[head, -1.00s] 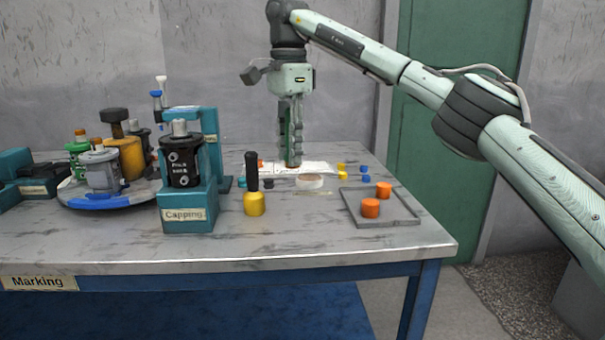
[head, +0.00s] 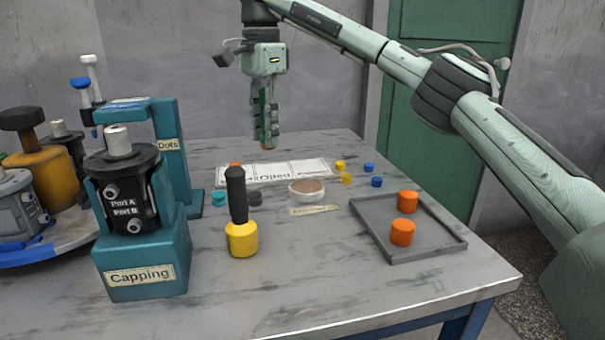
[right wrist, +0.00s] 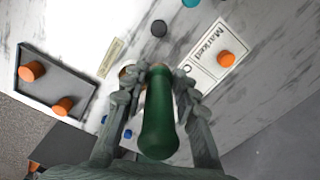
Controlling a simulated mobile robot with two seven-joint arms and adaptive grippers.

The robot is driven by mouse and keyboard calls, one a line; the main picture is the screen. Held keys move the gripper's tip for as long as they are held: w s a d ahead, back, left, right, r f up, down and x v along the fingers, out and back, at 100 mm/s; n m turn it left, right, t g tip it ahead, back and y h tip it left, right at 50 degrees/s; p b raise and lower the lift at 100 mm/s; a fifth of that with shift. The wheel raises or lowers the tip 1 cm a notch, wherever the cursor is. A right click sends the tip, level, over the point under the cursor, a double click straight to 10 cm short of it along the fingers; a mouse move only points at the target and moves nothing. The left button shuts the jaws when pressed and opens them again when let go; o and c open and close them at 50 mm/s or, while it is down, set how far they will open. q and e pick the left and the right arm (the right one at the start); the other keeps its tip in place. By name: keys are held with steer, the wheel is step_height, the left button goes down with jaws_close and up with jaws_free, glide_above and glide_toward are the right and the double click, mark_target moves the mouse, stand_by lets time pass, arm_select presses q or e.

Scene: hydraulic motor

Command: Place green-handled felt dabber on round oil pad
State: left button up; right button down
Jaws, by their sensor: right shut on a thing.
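The green-handled felt dabber (right wrist: 158,120) is between the fingers of my right gripper (right wrist: 157,84), which is shut on its handle. In the head view, my right gripper (head: 268,108) holds the dabber (head: 270,143) upright with its brownish tip down, in the air above the far side of the table. The round oil pad (head: 306,188), a white dish with a brown top, sits on the table to the right of and nearer than the dabber. The dabber and pad are apart. In the right wrist view the pad is mostly hidden behind the gripper. My left gripper is not in view.
A white labelled card (head: 285,171) lies behind the pad. A grey tray (head: 440,248) holds two orange caps. A yellow tool with a black handle (head: 241,238) and a teal Capping stand (head: 150,280) stand left. Small blue and yellow caps lie right of the card.

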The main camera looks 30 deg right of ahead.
steer(key=s+d+f, duration=0.1)
steer(key=d, duration=0.1)
steer(key=d+f, duration=0.1)
steer(key=d, duration=0.1)
steer(key=s+d+f, duration=0.1)
steer(key=d+f, duration=0.1)
steer(key=shift+s+d+f+b, duration=0.1)
steer(key=shift+s+d+b, duration=0.1)
steer(key=shift+s+b, duration=0.15)
steer(key=shift+s+d+f, duration=0.15)
steer(key=shift+d+f, duration=0.2)
step_height(320, 180, down, 3)
steer(key=shift+f, duration=0.15)
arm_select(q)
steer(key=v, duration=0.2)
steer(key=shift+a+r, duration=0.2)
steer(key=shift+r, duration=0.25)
arm_select(e)
steer(key=shift+f, duration=0.2)
steer(key=shift+f, duration=0.2)
steer(key=c, duration=1.2)
jaws_free()
steer(key=shift+o, duration=0.2)
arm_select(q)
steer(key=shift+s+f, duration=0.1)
arm_select(e)
steer(key=shift+r, duration=0.2)
